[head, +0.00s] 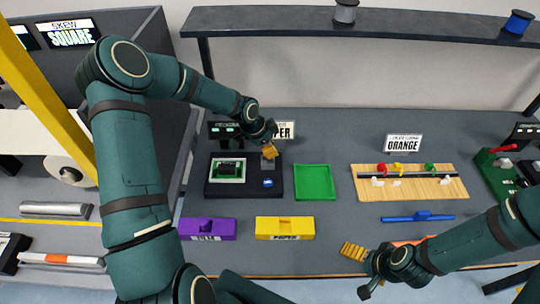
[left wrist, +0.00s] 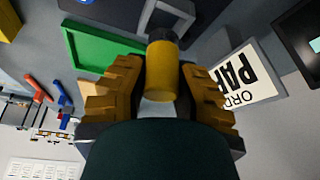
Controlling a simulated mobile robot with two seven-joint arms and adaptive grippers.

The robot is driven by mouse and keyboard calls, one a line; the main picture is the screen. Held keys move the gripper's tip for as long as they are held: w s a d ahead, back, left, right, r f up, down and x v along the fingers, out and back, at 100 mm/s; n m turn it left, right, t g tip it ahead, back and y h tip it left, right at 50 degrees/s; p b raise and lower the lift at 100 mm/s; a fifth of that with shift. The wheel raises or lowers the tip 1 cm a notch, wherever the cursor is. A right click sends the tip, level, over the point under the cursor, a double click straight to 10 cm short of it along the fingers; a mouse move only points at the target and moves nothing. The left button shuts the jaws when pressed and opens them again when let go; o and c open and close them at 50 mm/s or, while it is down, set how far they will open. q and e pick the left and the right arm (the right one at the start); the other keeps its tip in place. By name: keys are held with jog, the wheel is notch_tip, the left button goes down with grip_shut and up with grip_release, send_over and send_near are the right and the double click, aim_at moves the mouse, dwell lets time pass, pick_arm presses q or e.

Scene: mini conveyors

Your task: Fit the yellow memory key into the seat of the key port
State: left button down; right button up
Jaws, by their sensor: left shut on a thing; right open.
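The yellow memory key (left wrist: 161,78) is a yellow cylinder with a dark end, between the ridged orange fingers of my left gripper (left wrist: 162,90) in the left wrist view. In the head view my left gripper (head: 269,150) is above the back right of a black base (head: 238,190), which looks like the key port. A grey frame, apparently the seat (head: 268,164), is just below the fingers; it also shows in the left wrist view (left wrist: 150,18), near the key's dark end. I cannot tell whether they touch. My right gripper (head: 362,270) is open and empty at the table's front.
A green tray (head: 314,183) is right of the base. Purple (head: 208,229) and yellow (head: 285,228) boxes are in front. A wooden board with pegs (head: 440,188) and a blue bar (head: 417,218) are to the right. A sign (head: 287,130) stands behind my left gripper.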

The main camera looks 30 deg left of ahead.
pick_arm(q)
jog(key=shift+f, duration=1.9)
pick_arm(e)
jog(key=shift+f, duration=0.15)
pick_arm(q)
jog(key=shift+f, duration=0.1)
pick_arm(e)
jog(key=shift+f, duration=0.1)
pick_arm(q)
jog(key=c, duration=0.9)
grip_release()
jog(key=shift+b, duration=0.3)
jog(key=shift+o, duration=0.2)
jog(key=shift+a+r, duration=0.1)
jog(key=shift+r, duration=0.25)
pick_arm(e)
jog(key=shift+r+p, duration=0.85)
jog(key=shift+r, duration=0.05)
pick_arm(q)
jog(key=v, duration=1.1)
jog(key=shift+r, duration=0.2)
jog(key=shift+s, duration=0.2)
pick_arm(e)
jog(key=shift+s, duration=0.1)
